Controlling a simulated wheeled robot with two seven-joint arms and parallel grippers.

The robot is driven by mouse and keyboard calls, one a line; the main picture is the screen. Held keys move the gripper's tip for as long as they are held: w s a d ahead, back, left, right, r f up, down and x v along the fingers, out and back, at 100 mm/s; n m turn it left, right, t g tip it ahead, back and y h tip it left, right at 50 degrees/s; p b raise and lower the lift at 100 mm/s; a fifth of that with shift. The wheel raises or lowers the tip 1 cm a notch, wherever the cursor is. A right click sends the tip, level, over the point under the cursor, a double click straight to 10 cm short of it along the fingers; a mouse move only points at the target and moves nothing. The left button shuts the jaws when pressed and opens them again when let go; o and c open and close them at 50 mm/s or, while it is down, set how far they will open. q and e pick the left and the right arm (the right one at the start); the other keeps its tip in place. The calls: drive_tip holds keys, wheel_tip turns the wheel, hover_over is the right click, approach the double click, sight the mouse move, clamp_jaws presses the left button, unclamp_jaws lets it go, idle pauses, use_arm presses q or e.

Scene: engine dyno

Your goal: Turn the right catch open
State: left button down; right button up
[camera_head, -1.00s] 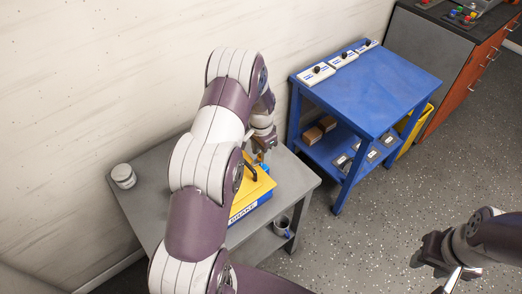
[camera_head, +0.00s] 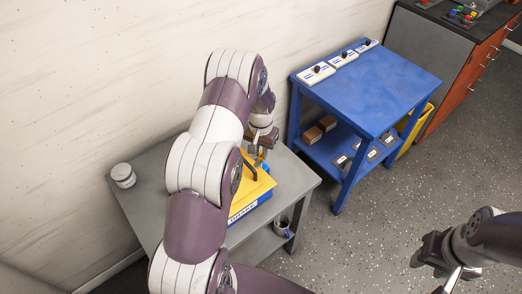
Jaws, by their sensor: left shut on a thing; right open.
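A case with a yellow lid and blue base (camera_head: 250,208) sits on the grey table, partly hidden behind my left arm. It has a dark handle on its lid and a white label on its front. My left gripper (camera_head: 260,158) is at the far right edge of the lid, shut on a small orange-yellow piece there, which looks like the right catch (camera_head: 259,159). The piece is small and mostly covered, so its angle is hard to tell. My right gripper (camera_head: 428,262) is open and empty over the floor at the lower right.
A grey table (camera_head: 292,178) carries the case and a white-lidded jar (camera_head: 123,176). A mug (camera_head: 282,227) stands on its lower shelf. A blue cart (camera_head: 385,88) with several small boxes stands close behind. Floor is clear at right.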

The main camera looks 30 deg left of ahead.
sight(261, 153)
use_arm(q)
drive_tip(key=n, duration=1.2)
drive_tip(key=shift+w+r+n, duration=0.1)
drive_tip(key=shift+n, duration=0.2)
idle(0.3)
drive_tip(key=c, duration=0.9)
unclamp_jaws()
wheel_tip(261, 153, up, 13)
drive_tip(key=b, duration=0.2)
drive_tip(key=shift+f, duration=0.2)
